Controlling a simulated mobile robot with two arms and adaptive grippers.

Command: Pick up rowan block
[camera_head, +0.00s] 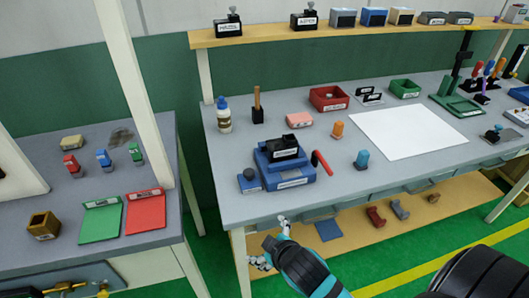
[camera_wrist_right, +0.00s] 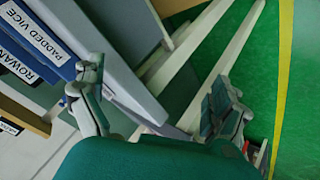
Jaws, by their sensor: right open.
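My right gripper (camera_head: 273,243) is open and empty, in front of and below the bench's front edge. Its spread fingers also show in the wrist view (camera_wrist_right: 157,104). My left gripper is not in view.
The bench's front edge (camera_head: 330,208) lies between my right gripper and the block. A lower shelf (camera_head: 350,250) holds several parts. A white post (camera_head: 135,90) rises at left.

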